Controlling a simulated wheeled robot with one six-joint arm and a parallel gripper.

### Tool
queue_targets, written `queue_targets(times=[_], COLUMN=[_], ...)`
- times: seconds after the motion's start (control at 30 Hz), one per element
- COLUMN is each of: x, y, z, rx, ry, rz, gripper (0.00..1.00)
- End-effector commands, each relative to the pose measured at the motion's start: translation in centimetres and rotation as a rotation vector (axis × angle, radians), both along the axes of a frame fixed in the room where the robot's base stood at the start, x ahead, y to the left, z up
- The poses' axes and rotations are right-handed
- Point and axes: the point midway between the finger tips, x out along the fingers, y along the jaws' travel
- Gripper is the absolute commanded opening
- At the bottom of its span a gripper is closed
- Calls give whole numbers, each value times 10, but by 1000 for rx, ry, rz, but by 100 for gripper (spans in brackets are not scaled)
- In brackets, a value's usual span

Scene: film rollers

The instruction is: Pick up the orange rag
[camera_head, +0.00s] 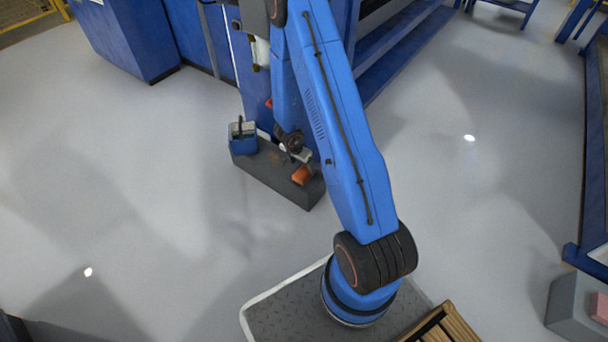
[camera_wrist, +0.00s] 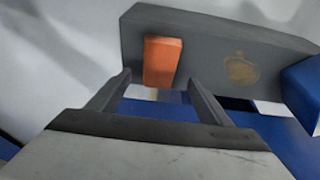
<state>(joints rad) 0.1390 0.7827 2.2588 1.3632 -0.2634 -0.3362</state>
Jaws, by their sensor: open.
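The orange rag (camera_head: 302,175) lies on top of a low dark grey block (camera_head: 262,172) beside the blue machine. In the wrist view the rag (camera_wrist: 162,61) is a folded orange rectangle near the end of the grey block (camera_wrist: 215,25). My gripper (camera_wrist: 158,80) is open, with its two dark fingers apart. The rag shows beyond the fingertips and roughly between them; nothing is held. In the head view my gripper (camera_head: 299,157) is just above the rag, partly hidden by my blue arm.
A blue container (camera_head: 243,140) with things in it stands on the left end of the block; it also shows at the right in the wrist view (camera_wrist: 302,88). A brownish stain (camera_wrist: 241,70) marks the block. The tall blue machine (camera_head: 228,50) stands close behind. Open floor lies left.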

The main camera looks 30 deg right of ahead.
Motion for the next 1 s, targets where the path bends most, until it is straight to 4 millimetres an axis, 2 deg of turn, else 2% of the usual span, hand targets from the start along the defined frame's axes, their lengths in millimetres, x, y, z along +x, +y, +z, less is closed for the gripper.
queue_targets(times=[0.4,0.77,0.87,0.97,1.0], x=[-1,0,0,0,0], y=[-6,-7,-7,-7,-7], z=[-43,-49,-49,-49,-49], rx=[0,0,0,0,0], ry=[1,0,0,0,0], rz=[1,0,1,1,1], gripper=[73,73,54,30,29])
